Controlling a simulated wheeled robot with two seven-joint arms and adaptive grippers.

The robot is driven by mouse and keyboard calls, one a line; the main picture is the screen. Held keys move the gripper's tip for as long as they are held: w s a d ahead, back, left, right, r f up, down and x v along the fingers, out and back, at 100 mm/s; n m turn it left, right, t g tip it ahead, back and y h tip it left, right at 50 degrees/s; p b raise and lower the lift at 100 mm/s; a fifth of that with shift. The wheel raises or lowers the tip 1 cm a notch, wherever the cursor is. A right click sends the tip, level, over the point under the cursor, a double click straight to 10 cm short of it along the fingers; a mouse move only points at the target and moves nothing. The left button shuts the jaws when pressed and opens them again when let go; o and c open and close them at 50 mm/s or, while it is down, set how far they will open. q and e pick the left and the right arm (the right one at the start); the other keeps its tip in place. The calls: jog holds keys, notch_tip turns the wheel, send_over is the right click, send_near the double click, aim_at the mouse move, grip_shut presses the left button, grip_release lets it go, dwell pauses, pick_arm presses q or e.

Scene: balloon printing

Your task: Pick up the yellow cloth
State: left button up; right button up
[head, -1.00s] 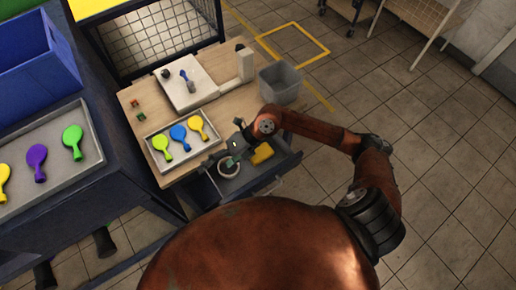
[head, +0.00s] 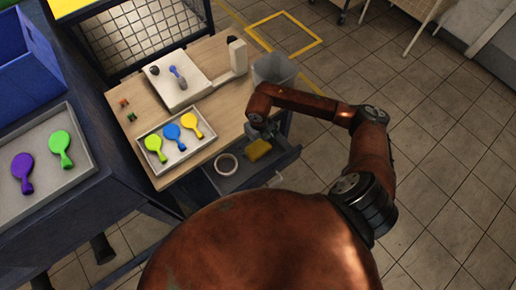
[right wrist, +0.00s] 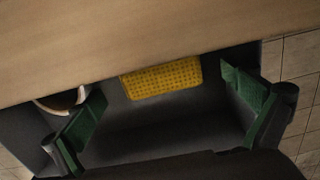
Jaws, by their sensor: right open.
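The yellow cloth (head: 258,149) lies in the open dark drawer (head: 242,180) under the front edge of the wooden table. It looks like a textured yellow block in the right wrist view (right wrist: 162,79), partly cut off by the table edge. My right gripper (head: 266,131) is above the drawer near the cloth, mostly hidden by its arm. In the right wrist view its two green fingers (right wrist: 163,86) are wide apart and empty, with the cloth showing between them, nearer the far side. My left gripper is not in view.
A white ring-shaped roll (head: 226,174) lies in the drawer left of the cloth. The tabletop (head: 213,75) overhangs the drawer's back. On it is a tray (head: 165,172) with three balloon-shaped pieces. A grey bin (head: 274,70) stands at the table's right. Floor to the right is open.

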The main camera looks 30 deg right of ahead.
jog(key=shift+f, duration=0.85)
jog(key=c, duration=1.1)
